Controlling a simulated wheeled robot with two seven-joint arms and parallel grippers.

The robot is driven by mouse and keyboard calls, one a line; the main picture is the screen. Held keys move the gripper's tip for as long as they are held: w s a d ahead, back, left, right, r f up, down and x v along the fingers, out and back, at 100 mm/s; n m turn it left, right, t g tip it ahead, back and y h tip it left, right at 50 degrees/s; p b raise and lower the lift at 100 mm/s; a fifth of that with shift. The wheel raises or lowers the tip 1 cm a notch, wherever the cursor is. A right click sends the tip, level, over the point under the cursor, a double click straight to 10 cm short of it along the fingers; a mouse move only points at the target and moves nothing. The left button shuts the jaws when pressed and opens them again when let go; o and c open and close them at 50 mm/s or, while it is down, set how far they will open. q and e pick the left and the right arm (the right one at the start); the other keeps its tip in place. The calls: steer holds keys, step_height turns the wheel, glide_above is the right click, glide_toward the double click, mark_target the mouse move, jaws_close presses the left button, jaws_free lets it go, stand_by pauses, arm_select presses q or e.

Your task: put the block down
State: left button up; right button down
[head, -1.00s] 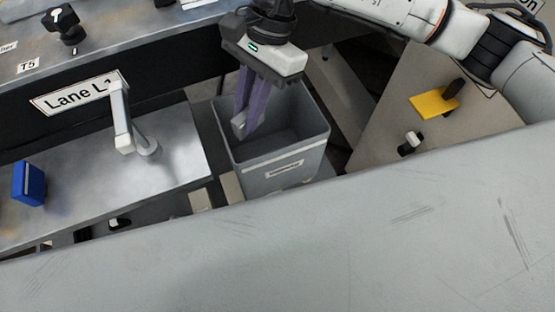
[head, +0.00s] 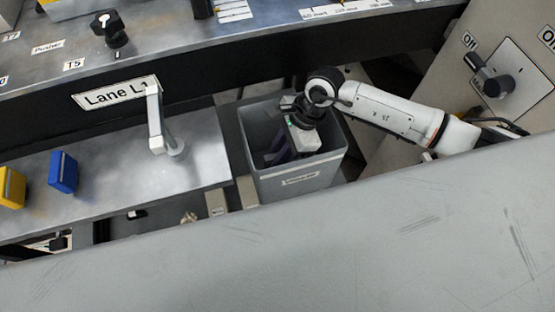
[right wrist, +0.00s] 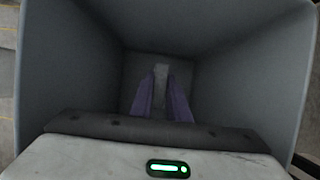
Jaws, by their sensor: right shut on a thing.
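My right gripper (head: 274,157) reaches down inside the grey bin (head: 297,183), its purple fingers below the rim. In the right wrist view the fingers (right wrist: 161,88) are shut on a small grey block (right wrist: 161,72), which shows between the tips. The bin walls (right wrist: 60,70) surround the gripper there. I cannot tell whether the block touches the bin floor. In the head view the block is hidden. My left gripper is not in view.
A steel shelf (head: 110,185) left of the bin carries a blue block (head: 63,172), a yellow block (head: 11,187) and a white post (head: 155,120). A panel with a black knob (head: 492,80) stands at the right. A broad grey surface (head: 300,250) fills the foreground.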

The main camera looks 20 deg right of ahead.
steer(key=shift+f, duration=1.85)
steer(key=shift+f, duration=0.2)
steer(key=c, duration=1.7)
jaws_free()
steer(key=shift+r, duration=0.15)
steer(key=shift+r, duration=0.2)
steer(key=shift+v, duration=5.9)
